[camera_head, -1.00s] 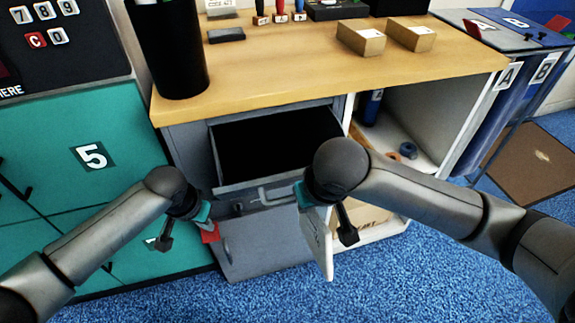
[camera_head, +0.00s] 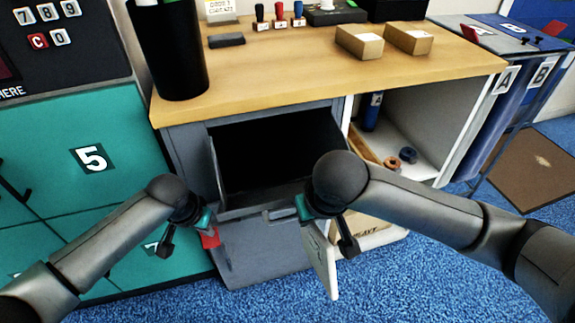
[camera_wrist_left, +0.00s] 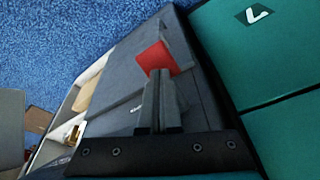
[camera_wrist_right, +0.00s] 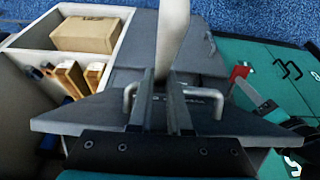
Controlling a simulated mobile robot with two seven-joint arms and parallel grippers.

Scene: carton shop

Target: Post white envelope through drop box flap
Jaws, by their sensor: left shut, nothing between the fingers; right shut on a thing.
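A white, flat, stiff-looking envelope (camera_head: 321,262) hangs from my right gripper (camera_head: 308,218), tilted, in front of the grey drop box (camera_head: 262,262). In the right wrist view the envelope (camera_wrist_right: 172,35) stands edge-on between the closed fingers. The drop box's front panel (camera_head: 240,211) is open outward over a dark opening (camera_head: 275,155); its handle (camera_wrist_right: 130,105) shows in the right wrist view. My left gripper (camera_head: 206,226) is shut and empty at the box's left side, beside a red square piece (camera_head: 210,238). That piece (camera_wrist_left: 157,58) appears just beyond the fingertips in the left wrist view.
The wooden counter (camera_head: 290,80) above carries a black bin (camera_head: 172,50), stamps and two small cartons (camera_head: 360,42). A white shelf at right holds tape rolls (camera_head: 408,155). Teal lockers (camera_head: 60,130) stand left. Blue carpet (camera_head: 410,290) is free in front.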

